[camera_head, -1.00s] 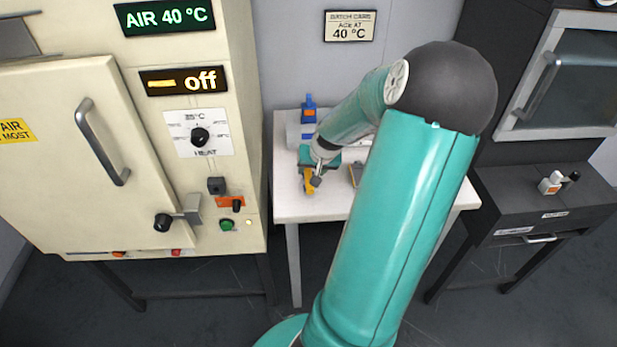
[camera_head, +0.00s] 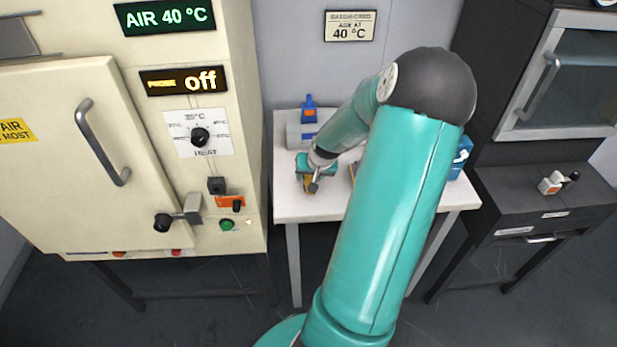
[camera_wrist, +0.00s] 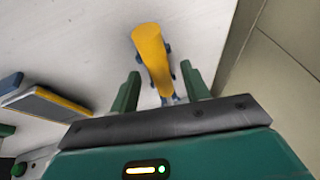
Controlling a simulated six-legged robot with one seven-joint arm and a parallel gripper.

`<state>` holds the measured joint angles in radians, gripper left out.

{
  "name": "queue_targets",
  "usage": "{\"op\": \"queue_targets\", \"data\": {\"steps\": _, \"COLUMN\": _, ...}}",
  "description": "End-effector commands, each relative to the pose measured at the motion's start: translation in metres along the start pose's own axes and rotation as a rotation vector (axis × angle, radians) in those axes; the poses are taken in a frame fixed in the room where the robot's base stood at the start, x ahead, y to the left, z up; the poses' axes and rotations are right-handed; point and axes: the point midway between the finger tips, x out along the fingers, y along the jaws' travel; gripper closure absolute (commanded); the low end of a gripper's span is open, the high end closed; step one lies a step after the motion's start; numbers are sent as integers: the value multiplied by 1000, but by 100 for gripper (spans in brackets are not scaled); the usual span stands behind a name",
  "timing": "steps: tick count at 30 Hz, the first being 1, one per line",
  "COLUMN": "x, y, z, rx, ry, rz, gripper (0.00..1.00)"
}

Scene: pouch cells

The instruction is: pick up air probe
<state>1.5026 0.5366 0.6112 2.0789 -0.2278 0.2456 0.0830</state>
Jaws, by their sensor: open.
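A yellow-handled tool (camera_wrist: 152,55), which looks like the air probe, lies on the white table in the wrist view. Its handle points away from me and its darker lower part is partly hidden by my gripper. My gripper (camera_wrist: 160,82) is open, with one green finger on each side of the tool's near part. I cannot tell whether the fingers touch it. In the head view my gripper (camera_head: 308,178) is over the left part of the table and hides most of the tool.
The table (camera_head: 300,207) also bears a grey and blue device (camera_head: 303,125) at the back and a blue item (camera_head: 461,157) at the right. A flat yellow-edged block (camera_wrist: 50,103) lies left of my gripper in the wrist view. A cream oven (camera_head: 75,190) stands left, a dark cabinet (camera_head: 560,205) right.

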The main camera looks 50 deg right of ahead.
Motion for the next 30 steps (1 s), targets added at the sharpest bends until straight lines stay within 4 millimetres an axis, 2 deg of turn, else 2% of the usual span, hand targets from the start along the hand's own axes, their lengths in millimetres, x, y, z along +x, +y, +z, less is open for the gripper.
{"op": "queue_targets", "data": {"steps": 8, "x": 1, "y": 0, "z": 0, "rx": 0, "ry": 0, "rz": 0, "gripper": 53}}
{"op": "queue_targets", "data": {"steps": 11, "x": 1, "y": 0, "z": 0, "rx": 0, "ry": 0, "rz": 0, "gripper": 69}}
{"op": "queue_targets", "data": {"steps": 15, "x": 1, "y": 0, "z": 0, "rx": 1, "ry": 0, "rz": 0, "gripper": 96}}
{"op": "queue_targets", "data": {"steps": 16, "x": 1, "y": 0, "z": 0, "rx": 1, "ry": 0, "rz": 0, "gripper": 100}}
{"op": "queue_targets", "data": {"steps": 25, "x": 0, "y": 0, "z": 0, "rx": 1, "ry": 0, "rz": 0, "gripper": 100}}
{"op": "queue_targets", "data": {"steps": 30, "x": -8, "y": -1, "z": -4, "rx": 2, "ry": 1, "rz": 1, "gripper": 100}}
